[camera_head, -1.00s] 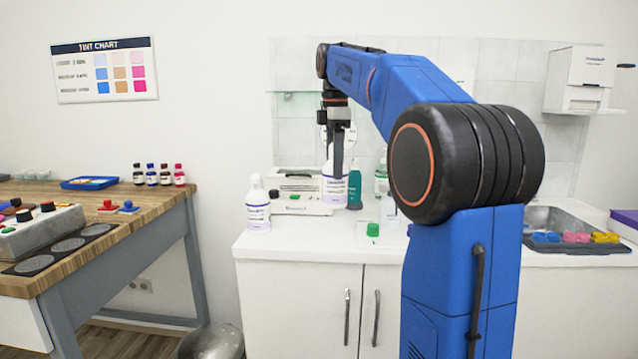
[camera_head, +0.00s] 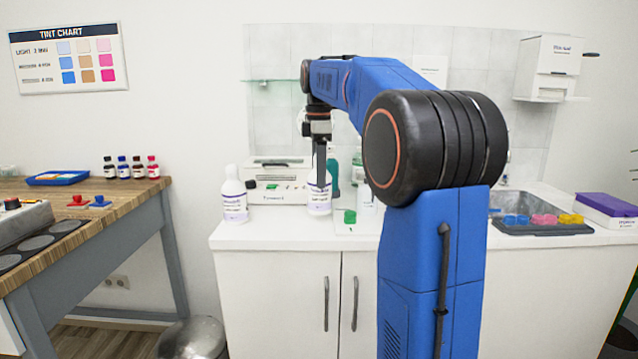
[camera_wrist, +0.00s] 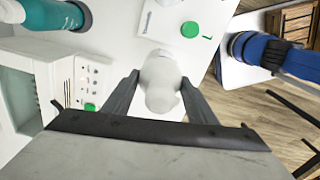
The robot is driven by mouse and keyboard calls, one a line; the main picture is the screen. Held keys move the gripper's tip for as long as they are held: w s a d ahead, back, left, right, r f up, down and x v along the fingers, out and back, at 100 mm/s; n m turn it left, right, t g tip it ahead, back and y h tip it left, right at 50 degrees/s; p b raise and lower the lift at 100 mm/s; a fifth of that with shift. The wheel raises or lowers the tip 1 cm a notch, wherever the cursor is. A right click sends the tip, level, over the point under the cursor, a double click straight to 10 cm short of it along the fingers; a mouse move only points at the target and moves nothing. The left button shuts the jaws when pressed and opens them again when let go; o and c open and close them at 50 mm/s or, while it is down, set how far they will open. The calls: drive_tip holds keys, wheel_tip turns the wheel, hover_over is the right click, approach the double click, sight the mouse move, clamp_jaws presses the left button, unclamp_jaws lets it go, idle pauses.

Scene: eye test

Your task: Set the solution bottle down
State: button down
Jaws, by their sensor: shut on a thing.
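My gripper (camera_head: 320,165) points down and is shut on a white solution bottle (camera_head: 319,202) with a purple-marked label. The bottle is upright at the counter (camera_head: 290,237), in front of a white boxy device. Its base looks at or very near the counter top; I cannot tell if it touches. In the wrist view, the jaws (camera_wrist: 161,88) stand on both sides of the bottle's white top (camera_wrist: 160,75). The label text is too blurred to read. A similar white bottle (camera_head: 233,198) stands to the left.
The white device (camera_head: 278,187) is close behind. A teal bottle (camera_head: 333,170) stands just behind the held bottle. The sink (camera_head: 510,203) and colored pieces are farther right. Counter between the two bottles is clear.

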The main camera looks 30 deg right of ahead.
drive_tip(key=shift+f, duration=1.35)
drive_tip(key=c, duration=0.8)
unclamp_jaws()
drive_tip(key=shift+f, duration=0.1)
drive_tip(key=shift+o, duration=0.2)
wheel_tip(320, 180, up, 12)
drive_tip(key=shift+r, duration=0.1)
